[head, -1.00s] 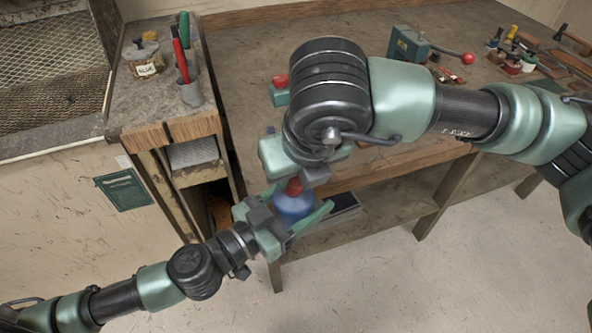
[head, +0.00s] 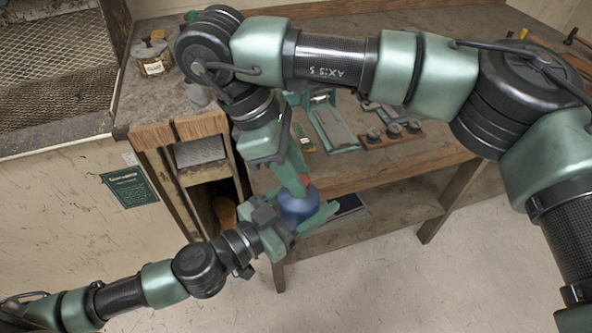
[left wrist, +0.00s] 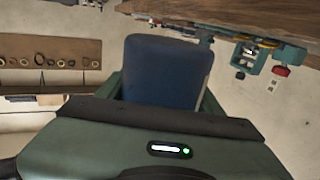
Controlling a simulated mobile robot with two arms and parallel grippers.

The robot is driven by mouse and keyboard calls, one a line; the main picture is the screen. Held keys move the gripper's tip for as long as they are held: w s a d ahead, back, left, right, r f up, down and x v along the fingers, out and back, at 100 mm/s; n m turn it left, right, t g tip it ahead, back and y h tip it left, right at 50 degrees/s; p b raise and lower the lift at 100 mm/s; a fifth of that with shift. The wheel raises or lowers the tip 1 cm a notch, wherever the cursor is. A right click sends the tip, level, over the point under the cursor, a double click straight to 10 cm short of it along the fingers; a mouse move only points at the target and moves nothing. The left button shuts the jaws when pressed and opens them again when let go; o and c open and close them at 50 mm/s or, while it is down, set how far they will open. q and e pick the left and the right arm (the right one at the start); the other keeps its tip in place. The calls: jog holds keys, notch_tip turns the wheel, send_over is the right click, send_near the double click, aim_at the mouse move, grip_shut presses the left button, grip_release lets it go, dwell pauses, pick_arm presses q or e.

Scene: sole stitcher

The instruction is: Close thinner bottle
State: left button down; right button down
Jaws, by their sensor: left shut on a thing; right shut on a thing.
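The thinner bottle (head: 299,208) is blue and stands off the floor in front of the bench, its body between the fingers of my left gripper (head: 302,222). In the left wrist view the bottle (left wrist: 168,72) fills the space between the green fingers (left wrist: 160,98). I cannot tell whether the cap is seated on the neck. The cap is out of sight in the left wrist view.
The wooden bench (head: 420,160) lies just behind the bottle, with a lower shelf. A glue jar (head: 151,58) stands on the side cabinet at left. A rack with several round pieces (head: 394,134) lies on the bench. The floor at right is clear.

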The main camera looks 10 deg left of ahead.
jog(key=c, duration=1.1)
grip_release()
jog(key=shift+r, duration=2.3)
jog(key=shift+c, duration=0.3)
